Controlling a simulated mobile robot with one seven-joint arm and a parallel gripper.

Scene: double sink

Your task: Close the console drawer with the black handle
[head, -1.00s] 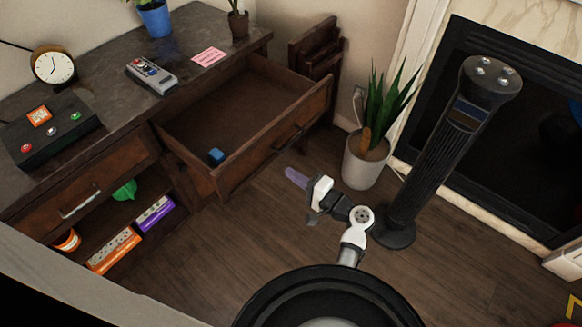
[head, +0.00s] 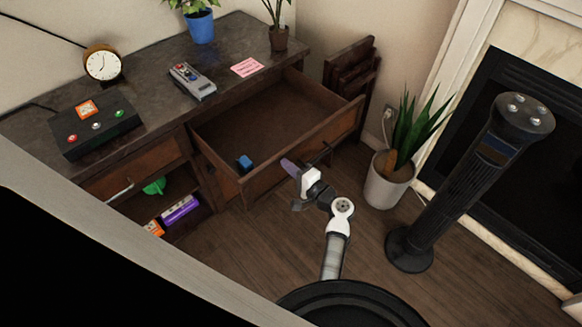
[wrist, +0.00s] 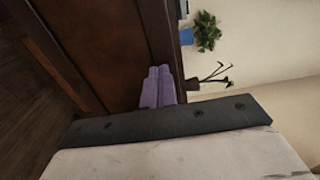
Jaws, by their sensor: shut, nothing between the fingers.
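The console drawer (head: 299,147) with the black handle (head: 321,153) is pulled well out of the dark wooden console (head: 141,162). A small blue cube (head: 245,162) lies inside it near the left front corner. My gripper (head: 288,165) is at the drawer's front face, left of the handle, with its purple fingers together and empty. In the wrist view the shut fingers (wrist: 158,87) overlap the drawer front (wrist: 95,45) near its top edge. I cannot tell whether they touch it. Part of the handle is hidden by or close behind my gripper.
A potted snake plant (head: 388,180) and a black tower fan (head: 410,250) stand to the right of my arm. A folded wooden chair (head: 347,75) is behind the drawer. A clock (head: 102,64) and several items sit on the console top. Floor between arm and console is clear.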

